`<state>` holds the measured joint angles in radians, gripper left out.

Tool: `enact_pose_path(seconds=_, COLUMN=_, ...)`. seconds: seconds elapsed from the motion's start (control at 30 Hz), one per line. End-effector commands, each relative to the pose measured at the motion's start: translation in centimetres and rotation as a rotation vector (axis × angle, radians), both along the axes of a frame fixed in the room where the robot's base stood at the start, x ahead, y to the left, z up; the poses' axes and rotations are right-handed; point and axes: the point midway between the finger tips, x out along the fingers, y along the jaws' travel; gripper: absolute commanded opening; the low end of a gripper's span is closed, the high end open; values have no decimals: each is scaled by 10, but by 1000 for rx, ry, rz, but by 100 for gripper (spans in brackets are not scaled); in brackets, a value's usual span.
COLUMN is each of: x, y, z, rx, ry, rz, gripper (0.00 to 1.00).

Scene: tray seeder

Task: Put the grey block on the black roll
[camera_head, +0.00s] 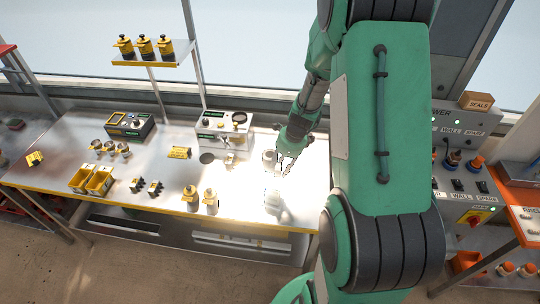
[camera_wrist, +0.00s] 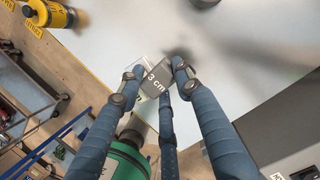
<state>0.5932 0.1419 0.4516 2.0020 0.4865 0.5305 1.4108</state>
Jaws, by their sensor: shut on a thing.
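My gripper (camera_head: 287,168) is low over the right part of the metal bench. In the wrist view its blue fingers (camera_wrist: 158,75) are shut on the grey block (camera_wrist: 155,80), which is marked "3 cm" and looks tilted. The block cannot be made out clearly in the head view. A dark round thing (camera_head: 207,158), perhaps the black roll, lies on the bench to the left of my gripper, apart from it. A dark round edge (camera_wrist: 203,2) is cut off at the top of the wrist view; I cannot tell whether it is the same thing.
A pale cylinder (camera_head: 273,203) stands just in front of my gripper. Yellow bins (camera_head: 92,179) and small parts fill the left. Bare bench (camera_head: 235,185) shows left of my gripper.

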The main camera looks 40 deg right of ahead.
Motion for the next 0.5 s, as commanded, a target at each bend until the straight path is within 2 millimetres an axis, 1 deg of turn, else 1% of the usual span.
enact_pose_path(seconds=0.37, x=-1, y=1, z=0, rx=0, ry=0, rz=2, gripper=7)
enact_pose_path(seconds=0.5, x=3, y=0, z=0, rx=0, ry=0, rz=1, gripper=7)
